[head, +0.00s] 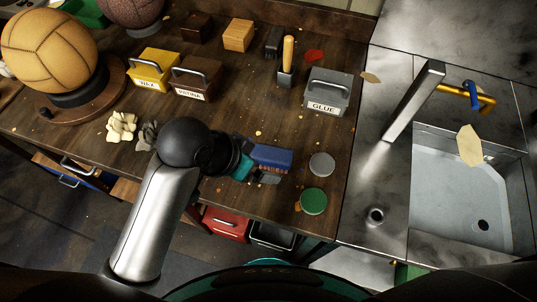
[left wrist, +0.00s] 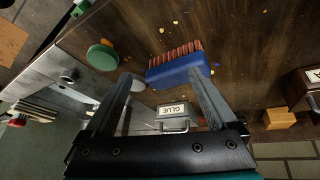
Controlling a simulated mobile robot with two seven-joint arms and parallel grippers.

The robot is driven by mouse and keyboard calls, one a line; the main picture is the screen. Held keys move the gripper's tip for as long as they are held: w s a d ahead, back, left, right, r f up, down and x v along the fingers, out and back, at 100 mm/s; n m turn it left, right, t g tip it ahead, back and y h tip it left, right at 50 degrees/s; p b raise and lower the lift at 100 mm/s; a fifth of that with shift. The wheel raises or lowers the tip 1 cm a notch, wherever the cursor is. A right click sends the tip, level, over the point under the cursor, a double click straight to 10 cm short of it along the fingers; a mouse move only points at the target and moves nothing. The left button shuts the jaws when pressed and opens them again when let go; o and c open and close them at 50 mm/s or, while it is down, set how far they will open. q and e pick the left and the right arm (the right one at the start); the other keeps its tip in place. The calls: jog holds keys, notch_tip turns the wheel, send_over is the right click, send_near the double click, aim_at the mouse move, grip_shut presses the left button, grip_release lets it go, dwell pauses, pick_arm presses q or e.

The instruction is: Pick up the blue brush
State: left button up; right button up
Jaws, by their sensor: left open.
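The blue brush (head: 272,155) with reddish bristles lies on the wooden workbench (head: 240,205), near its front edge. My left gripper (head: 262,170) is right at the brush in the head view and hides part of it. In the left wrist view the blue brush (left wrist: 178,72) shows beyond the open fingers of my left gripper (left wrist: 160,80), its bristles toward the top of the picture. The right finger overlaps the brush near its right end. I cannot tell whether they touch. My right gripper is not in view.
Grey (head: 321,164) and green (head: 313,201) round lids lie right of the brush. A grey GLUE box (head: 329,92), PATINA box (head: 198,78) and yellow WAX box (head: 153,68) stand farther back. A tan ball (head: 48,50) sits on a stand. A sink (head: 465,185) is at right.

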pick_arm(q)
jog(key=w+d+r+m, duration=0.2)
jog(key=d+r+m, duration=0.1)
jog(key=d, duration=0.1)
notch_tip(320, 180, up, 7)
jog(key=m+g+y, duration=0.3)
jog(key=m+y, duration=0.2)
jog(key=m, duration=0.5)
send_over(264, 152)
notch_tip(264, 152, down, 10)
jog(key=shift+w+d+r+b, duration=0.1)
jog(key=shift+d+b, duration=0.05)
jog(key=shift+b, duration=0.75)
notch_tip(264, 152, down, 5)
jog(key=shift+b, duration=0.55)
jog(key=shift+f+p, duration=0.35)
jog(key=shift+f, duration=0.05)
